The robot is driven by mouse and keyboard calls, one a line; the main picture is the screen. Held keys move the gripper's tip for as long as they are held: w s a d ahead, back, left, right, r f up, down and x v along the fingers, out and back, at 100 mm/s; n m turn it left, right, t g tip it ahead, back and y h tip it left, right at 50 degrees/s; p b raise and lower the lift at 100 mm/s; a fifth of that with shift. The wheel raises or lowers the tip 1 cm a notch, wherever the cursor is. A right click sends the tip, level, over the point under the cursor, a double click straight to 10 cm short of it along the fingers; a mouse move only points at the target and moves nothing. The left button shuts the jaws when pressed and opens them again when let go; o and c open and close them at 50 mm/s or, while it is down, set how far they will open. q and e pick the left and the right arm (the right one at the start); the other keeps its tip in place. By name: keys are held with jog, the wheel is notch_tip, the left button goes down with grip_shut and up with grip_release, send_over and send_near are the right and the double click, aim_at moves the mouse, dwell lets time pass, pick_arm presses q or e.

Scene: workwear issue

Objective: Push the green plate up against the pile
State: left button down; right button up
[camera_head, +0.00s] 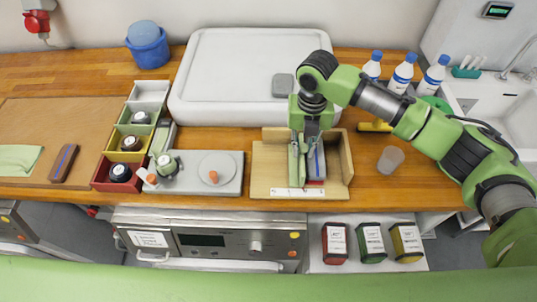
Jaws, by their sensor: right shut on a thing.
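The wooden corner tray (265,172) stands on the worktop, with low walls at the back and right. The green plate (293,167) stands on edge in it, seen as a narrow green strip. The pile (317,168), thin upright layers with blue, grey and reddish edges, is just right of the plate. My right gripper (306,142) points down over the tray, shut on the green plate; its fingertips are partly hidden. I cannot tell whether plate and pile touch. A white label strip (297,192) lies at the tray's front. My left gripper is not in view.
A large white lid-like box (230,75) is behind the tray. A grey scale-like plate (228,183) is to the left, a translucent cup (390,160) and a yellow-handled tool (375,126) to the right. White bottles (403,73) stand at the back right.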

jog(key=shift+d+p, duration=0.85)
jog(key=shift+d, duration=1.85)
jog(key=o, duration=0.7)
jog(key=shift+d, duration=0.1)
jog(key=shift+c, duration=0.2)
jog(key=shift+r, duration=0.1)
notch_tip(320, 180, up, 3)
jog(key=p, duration=0.3)
notch_tip(320, 180, up, 5)
jog(key=shift+f+p, duration=0.1)
jog(key=shift+p, duration=0.65)
